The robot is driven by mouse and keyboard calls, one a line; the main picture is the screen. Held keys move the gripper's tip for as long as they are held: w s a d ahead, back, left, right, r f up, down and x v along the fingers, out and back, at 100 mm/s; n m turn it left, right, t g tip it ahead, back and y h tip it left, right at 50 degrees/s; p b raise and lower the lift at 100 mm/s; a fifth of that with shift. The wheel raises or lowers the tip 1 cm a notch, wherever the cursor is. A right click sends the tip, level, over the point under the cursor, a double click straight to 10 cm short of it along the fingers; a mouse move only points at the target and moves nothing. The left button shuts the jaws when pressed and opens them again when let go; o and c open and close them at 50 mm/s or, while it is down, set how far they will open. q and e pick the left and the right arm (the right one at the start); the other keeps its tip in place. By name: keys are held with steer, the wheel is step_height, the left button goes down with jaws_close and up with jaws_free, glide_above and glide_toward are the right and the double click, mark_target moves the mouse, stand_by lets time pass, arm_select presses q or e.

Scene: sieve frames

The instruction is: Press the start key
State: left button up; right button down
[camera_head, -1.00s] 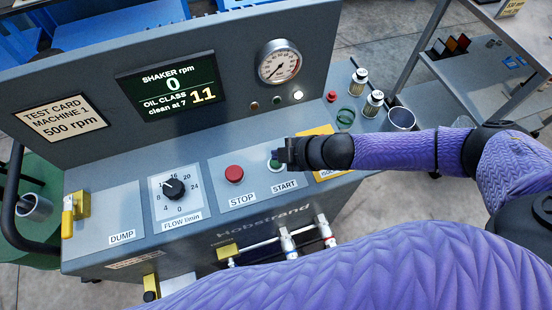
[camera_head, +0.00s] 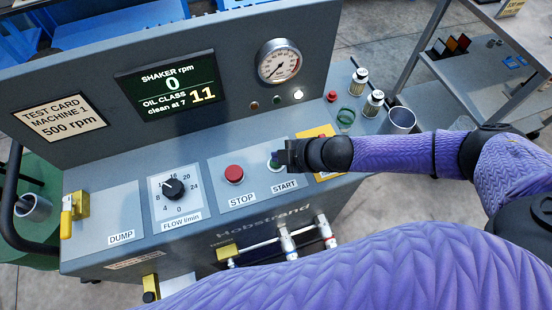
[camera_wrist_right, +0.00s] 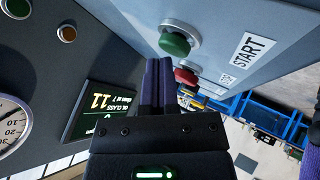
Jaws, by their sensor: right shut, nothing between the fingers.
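The green start key (camera_head: 273,163) sits above the START label (camera_head: 284,184) on the sloped panel, partly hidden by my right gripper (camera_head: 279,153). The key also shows as a green dome in a pale ring in the right wrist view (camera_wrist_right: 175,43). My right gripper is shut and empty. Its fingertips (camera_wrist_right: 158,62) are close beside the key in the wrist view; I cannot tell whether they touch it. The red stop key (camera_head: 234,173) is left of the start key. The display (camera_head: 168,85) reads shaker 0 rpm, oil class 11. My left gripper is not in view.
A flow knob (camera_head: 174,188) and a yellow dump handle (camera_head: 74,208) are further left on the panel. A gauge (camera_head: 279,62) and small lamps are on the upright board.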

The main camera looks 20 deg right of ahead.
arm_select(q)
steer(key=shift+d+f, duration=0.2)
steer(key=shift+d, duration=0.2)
arm_select(e)
steer(key=shift+f, duration=0.45)
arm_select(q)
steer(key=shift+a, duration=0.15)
arm_select(e)
steer(key=shift+r, duration=0.2)
steer(key=shift+r+p, duration=0.7)
steer(key=shift+p, duration=0.05)
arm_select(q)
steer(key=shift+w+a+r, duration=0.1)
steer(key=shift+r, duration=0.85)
